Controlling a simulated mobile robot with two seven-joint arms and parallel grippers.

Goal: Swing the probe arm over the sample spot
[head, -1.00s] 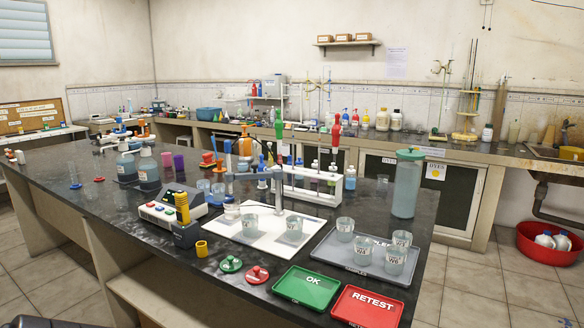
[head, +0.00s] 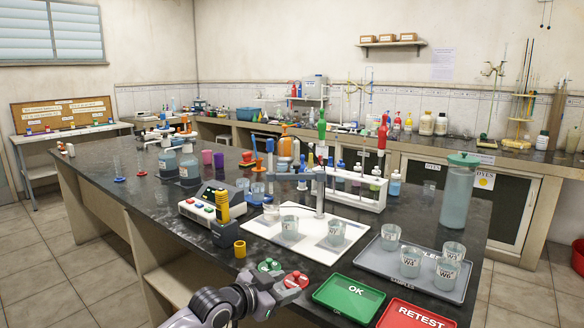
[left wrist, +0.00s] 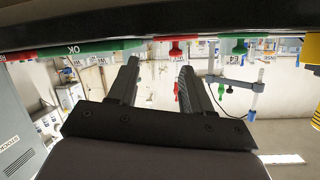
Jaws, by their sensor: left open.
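The probe arm (head: 300,177) is a grey horizontal bar on an upright post over the white board (head: 318,250). Its outer end, with a blue probe, points left; it also shows in the left wrist view (left wrist: 235,84). I cannot tell a marked sample spot apart. My left gripper (head: 290,292) is low at the bench's front edge, by the red and green knobbed discs, well short of the probe arm. Its fingers are apart and empty in the left wrist view (left wrist: 158,82).
A grey tray (head: 376,262) with several beakers is to the right. A green OK tray (head: 347,300) and a red RETEST tray (head: 408,318) lie in front. A bottle rack stands behind.

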